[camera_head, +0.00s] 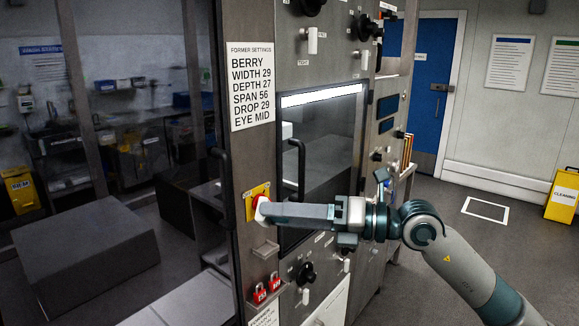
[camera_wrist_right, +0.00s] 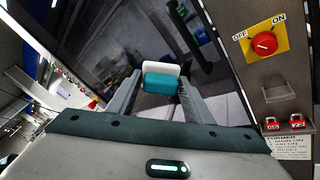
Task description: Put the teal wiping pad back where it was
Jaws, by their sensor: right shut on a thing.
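The teal wiping pad (camera_wrist_right: 161,83) has a white face on its far side. In the right wrist view it sits between the two fingertips of my right gripper (camera_wrist_right: 158,88), which is shut on it. In the head view my right gripper (camera_head: 272,210) reaches left across the machine front, and the pad's white part (camera_head: 262,209) shows at its tip, overlapping the red rotary switch. Most of the teal is hidden there. My left gripper is not in view.
A red switch (camera_wrist_right: 264,43) on a yellow ON/OFF plate (camera_head: 249,203) is on the machine's panel. Below it are a small metal ledge (camera_head: 265,249) and red padlocks (camera_head: 267,289). A dark window with a handle (camera_head: 296,168) lies behind my arm. A yellow cleaning box (camera_head: 562,196) stands far right.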

